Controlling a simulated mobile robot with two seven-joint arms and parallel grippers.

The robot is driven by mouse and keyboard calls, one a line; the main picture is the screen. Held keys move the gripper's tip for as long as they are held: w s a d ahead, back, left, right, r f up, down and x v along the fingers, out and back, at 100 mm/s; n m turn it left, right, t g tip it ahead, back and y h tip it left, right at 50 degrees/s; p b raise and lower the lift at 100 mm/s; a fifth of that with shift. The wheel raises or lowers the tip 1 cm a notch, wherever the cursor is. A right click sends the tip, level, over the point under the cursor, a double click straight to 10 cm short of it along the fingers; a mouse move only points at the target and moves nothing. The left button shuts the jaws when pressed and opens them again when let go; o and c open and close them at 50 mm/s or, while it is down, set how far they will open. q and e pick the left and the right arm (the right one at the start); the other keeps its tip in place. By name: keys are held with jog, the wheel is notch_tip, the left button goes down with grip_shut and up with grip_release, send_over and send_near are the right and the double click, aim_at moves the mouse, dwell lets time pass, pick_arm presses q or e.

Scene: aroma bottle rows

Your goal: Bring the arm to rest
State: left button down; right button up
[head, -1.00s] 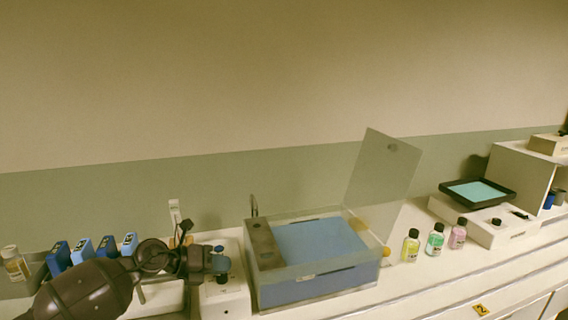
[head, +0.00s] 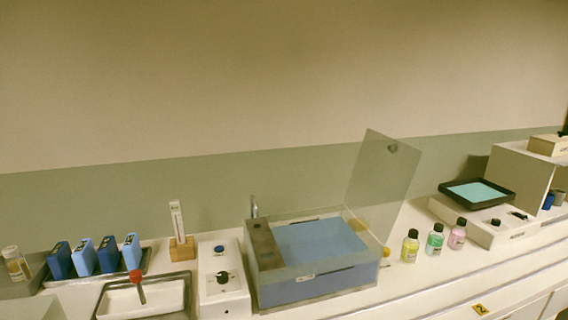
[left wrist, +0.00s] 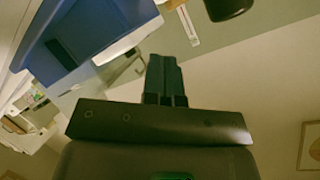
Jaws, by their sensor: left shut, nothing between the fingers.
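My left gripper (left wrist: 165,78) shows in the left wrist view, with its two dark fingers together and nothing between them. It touches nothing that I can see. A large blue and white object (left wrist: 95,35) fills the upper left of that view, and I cannot tell which thing it is. In the head view neither arm shows. My right gripper is in neither view.
In the head view the counter holds blue boxes (head: 107,256), a tray with a red-topped tool (head: 136,278), a white device (head: 222,285), a blue-filled bath (head: 318,287) with raised lid (head: 383,175), and three bottles in a row: yellow (head: 410,247), green (head: 435,241), pink (head: 457,235).

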pick_arm(q)
jog(key=s+a+f+n+g, duration=0.1)
jog(key=s+f+n+g, duration=0.15)
jog(key=s, duration=0.55)
jog(key=s+f+n+g+h, duration=0.1)
jog(key=s+n+g, duration=0.1)
jog(key=s+g, duration=0.35)
jog(key=s+a+f+n+g, duration=0.1)
jog(key=s+f+n+g, duration=0.1)
jog(key=s, duration=0.8)
jog(key=w+f+m+t+h, duration=0.1)
jog(key=w+f+t, duration=0.6)
jog(key=f, duration=0.3)
jog(key=shift+w+d+f+t, duration=0.2)
jog(key=shift+d+f+t, duration=0.05)
jog(key=shift+t, duration=0.05)
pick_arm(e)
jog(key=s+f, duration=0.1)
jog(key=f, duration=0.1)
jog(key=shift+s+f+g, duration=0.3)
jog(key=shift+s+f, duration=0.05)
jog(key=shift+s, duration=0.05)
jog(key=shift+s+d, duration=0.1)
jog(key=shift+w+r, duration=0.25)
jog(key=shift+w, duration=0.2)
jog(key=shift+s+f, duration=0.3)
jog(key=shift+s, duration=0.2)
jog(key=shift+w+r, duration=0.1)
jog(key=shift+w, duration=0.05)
